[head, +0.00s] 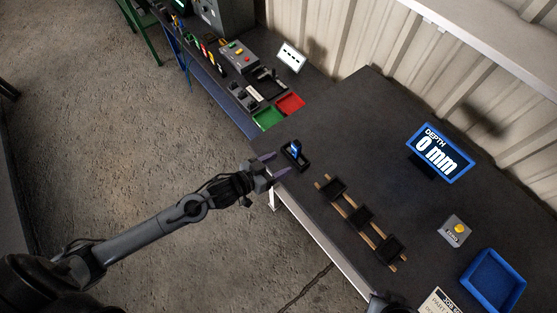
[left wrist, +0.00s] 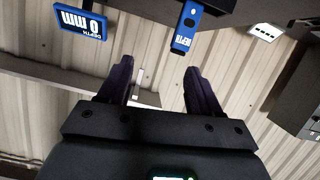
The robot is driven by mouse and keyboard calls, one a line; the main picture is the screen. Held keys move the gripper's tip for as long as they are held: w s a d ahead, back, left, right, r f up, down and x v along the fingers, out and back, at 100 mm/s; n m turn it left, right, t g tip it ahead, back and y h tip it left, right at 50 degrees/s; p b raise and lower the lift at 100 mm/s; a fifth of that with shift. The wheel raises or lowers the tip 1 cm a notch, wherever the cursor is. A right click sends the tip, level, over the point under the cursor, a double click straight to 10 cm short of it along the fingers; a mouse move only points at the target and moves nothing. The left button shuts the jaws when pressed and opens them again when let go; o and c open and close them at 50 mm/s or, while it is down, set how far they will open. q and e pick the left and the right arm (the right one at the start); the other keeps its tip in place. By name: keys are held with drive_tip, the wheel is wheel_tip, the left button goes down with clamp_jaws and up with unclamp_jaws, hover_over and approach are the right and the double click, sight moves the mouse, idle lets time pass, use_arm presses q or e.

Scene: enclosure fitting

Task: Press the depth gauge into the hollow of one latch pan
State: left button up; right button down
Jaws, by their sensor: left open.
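The blue depth gauge (head: 295,149) stands in a black holder (head: 303,163) near the table's left corner. It also shows in the left wrist view (left wrist: 186,30), at the top, beyond the fingertips. Three black latch pans, the near one (head: 389,247), the middle one (head: 360,217) and the far one (head: 332,187), sit in a row on two wooden rails. My left gripper (head: 274,167) is open and empty at the table edge, just left of the gauge; its spread fingers also show in the left wrist view (left wrist: 158,70). My right gripper cannot be made out.
A blue-framed display (head: 440,153) reads "DEPTH 0 mm". A grey box with a yellow button (head: 455,230) and a blue tray (head: 491,281) are at the right. A second bench holds green (head: 268,118) and red (head: 290,104) trays. The table between gauge and display is clear.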

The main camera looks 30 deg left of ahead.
sight(294, 147)
use_arm(q)
drive_tip(key=shift+m, duration=0.7)
drive_tip(key=w+f+b, duration=0.1)
drive_tip(key=w, duration=0.1)
drive_tip(key=w+f+b, duration=0.1)
drive_tip(key=w+b, duration=0.1)
drive_tip(key=w, duration=0.1)
drive_tip(key=w+f+b, duration=0.1)
drive_tip(key=w+f, duration=0.1)
drive_tip(key=w, duration=0.1)
drive_tip(key=shift+w+a, duration=0.2)
drive_tip(key=shift+a, duration=0.2)
drive_tip(key=shift+w+d+f, duration=0.15)
drive_tip(key=shift+w+d, duration=0.1)
drive_tip(key=shift+w, duration=0.25)
drive_tip(key=x, duration=0.3)
drive_tip(key=shift+w+d, duration=0.1)
drive_tip(key=shift+d, duration=0.15)
drive_tip(key=shift+w+d+b, duration=0.25)
drive_tip(key=shift+w+b, duration=0.05)
drive_tip(key=shift+w, duration=0.25)
use_arm(e)
wheel_tip(294, 147, down, 6)
drive_tip(key=shift+f, duration=0.15)
use_arm(q)
drive_tip(key=c, duration=1.1)
clamp_jaws()
